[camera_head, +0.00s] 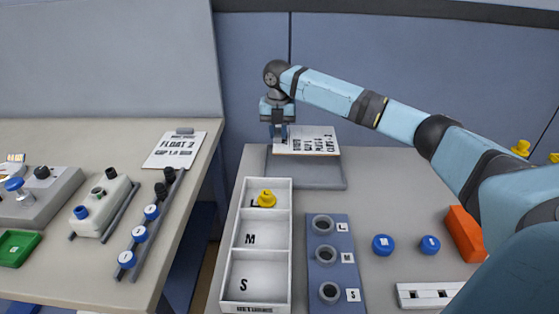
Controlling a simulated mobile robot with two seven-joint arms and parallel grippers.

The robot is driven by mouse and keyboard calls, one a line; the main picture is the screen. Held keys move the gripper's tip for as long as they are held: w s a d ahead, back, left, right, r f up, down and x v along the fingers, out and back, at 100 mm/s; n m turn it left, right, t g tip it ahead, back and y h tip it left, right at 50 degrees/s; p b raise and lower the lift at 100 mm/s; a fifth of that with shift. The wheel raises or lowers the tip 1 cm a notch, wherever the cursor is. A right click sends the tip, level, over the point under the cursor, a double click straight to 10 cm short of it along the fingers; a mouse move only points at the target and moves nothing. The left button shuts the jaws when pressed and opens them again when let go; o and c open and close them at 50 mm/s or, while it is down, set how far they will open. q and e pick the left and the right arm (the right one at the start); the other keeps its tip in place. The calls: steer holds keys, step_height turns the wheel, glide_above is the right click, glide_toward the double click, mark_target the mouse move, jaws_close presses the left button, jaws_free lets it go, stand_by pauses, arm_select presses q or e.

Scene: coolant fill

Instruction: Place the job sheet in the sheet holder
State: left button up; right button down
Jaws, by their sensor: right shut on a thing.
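The job sheet (316,142) is a white sheet with black print in the camera_head view. My right gripper (280,135) is shut on its left part and points down. The sheet is over a grey stand (315,176) at the back of the right table, which looks like the sheet holder. I cannot tell whether the sheet touches the stand. Another printed sheet, marked FLOAT 2 (174,151), lies on the left table under a grey clip. My left gripper is not in view.
A white tray (285,240) with L, M and S compartments has a yellow part (267,198) in L. Beside it are a blue socket block (349,240), blue caps (383,244), an orange block (465,233) and a white strip (428,293). A gap separates the tables.

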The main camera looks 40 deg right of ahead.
mark_target(278, 166)
step_height(278, 166, down, 9)
steer(key=shift+f+b, duration=0.1)
steer(key=shift+b, duration=0.45)
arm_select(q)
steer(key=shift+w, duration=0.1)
arm_select(e)
steer(key=shift+f, duration=0.1)
steer(key=shift+f, duration=0.1)
steer(key=c, duration=1)
jaws_free()
arm_select(q)
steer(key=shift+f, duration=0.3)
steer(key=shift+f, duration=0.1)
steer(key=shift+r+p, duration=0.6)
steer(key=shift+p, duration=0.3)
arm_select(e)
step_height(278, 166, up, 12)
steer(key=shift+r, duration=0.15)
